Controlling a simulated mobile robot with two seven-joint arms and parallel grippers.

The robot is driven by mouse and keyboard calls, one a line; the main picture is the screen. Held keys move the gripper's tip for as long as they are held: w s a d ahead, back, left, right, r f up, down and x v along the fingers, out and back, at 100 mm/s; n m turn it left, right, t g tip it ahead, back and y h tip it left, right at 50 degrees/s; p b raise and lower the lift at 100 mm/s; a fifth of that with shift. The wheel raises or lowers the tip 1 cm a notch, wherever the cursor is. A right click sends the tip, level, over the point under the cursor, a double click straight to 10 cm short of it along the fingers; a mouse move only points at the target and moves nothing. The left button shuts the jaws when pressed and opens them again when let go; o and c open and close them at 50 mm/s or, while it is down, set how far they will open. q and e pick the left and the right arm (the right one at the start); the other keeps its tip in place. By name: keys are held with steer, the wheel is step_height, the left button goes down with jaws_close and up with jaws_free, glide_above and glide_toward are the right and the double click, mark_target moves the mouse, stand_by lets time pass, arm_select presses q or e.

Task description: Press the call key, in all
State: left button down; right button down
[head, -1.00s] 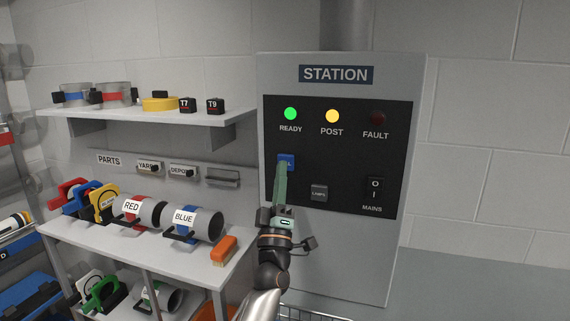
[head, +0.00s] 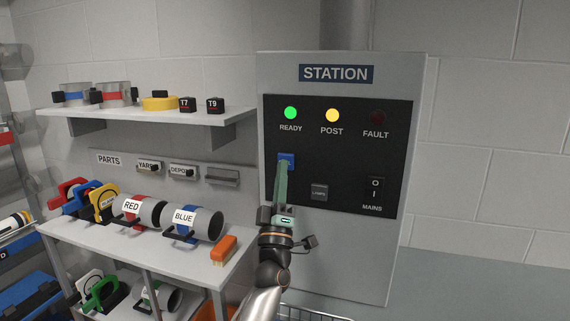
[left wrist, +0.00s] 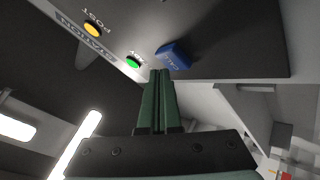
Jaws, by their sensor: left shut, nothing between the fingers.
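The blue call key (head: 288,158) is on the black panel of the STATION box (head: 335,235), below the green READY lamp. My left gripper (head: 281,164) is shut and empty, its green fingers pointing up at the key and covering its lower part in the head view. In the left wrist view the blue key (left wrist: 174,55) sits just beyond the shut fingertips (left wrist: 159,71). I cannot tell for certain whether the tips touch it. My right gripper is not in view.
The READY lamp (head: 290,114) is green and the POST lamp (head: 332,116) is yellow; the FAULT lamp (head: 377,118) is dark. A LAMPS key (head: 319,192) and a MAINS switch (head: 375,188) are nearby. A shelf (head: 150,115) and a bench (head: 205,262) with carriers stand left.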

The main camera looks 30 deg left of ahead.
arm_select(q)
steer(key=shift+w, duration=0.25)
